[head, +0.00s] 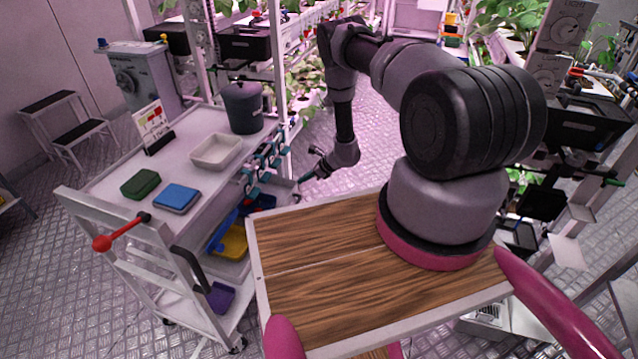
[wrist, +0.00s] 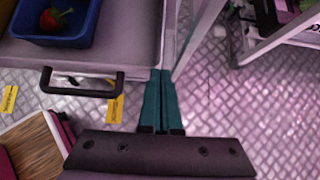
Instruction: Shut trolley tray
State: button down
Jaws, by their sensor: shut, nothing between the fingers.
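The trolley (head: 110,190) stands on the left with its white top. Its tray (wrist: 128,40) fills the upper left of the wrist view, with a black bar handle (wrist: 82,94) on its front. A blue bin (wrist: 85,30) holding a red strawberry (wrist: 55,17) sits on the tray. In the head view, part of the tray (head: 280,188) juts out from the trolley's right side. My gripper (wrist: 160,75) is shut and empty, its teal fingers by the tray's front right corner, right of the handle. Whether they touch the tray is unclear. It also shows in the head view (head: 304,178).
The trolley top carries a dark pot (head: 243,107), a white dish (head: 216,151), and green (head: 140,184) and blue (head: 177,198) boxes. A yellow bin (head: 232,241) sits lower. Plant racks stand behind. Metal floor (wrist: 215,95) is clear right of the fingers.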

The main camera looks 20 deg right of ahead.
jog(key=w+a, duration=0.2)
jog(key=a, duration=0.1)
jog(key=w+a, duration=0.2)
jog(key=a, duration=0.1)
jog(key=w+a, duration=0.2)
jog(key=shift+w+a, duration=0.15)
jog(key=shift+a, duration=0.25)
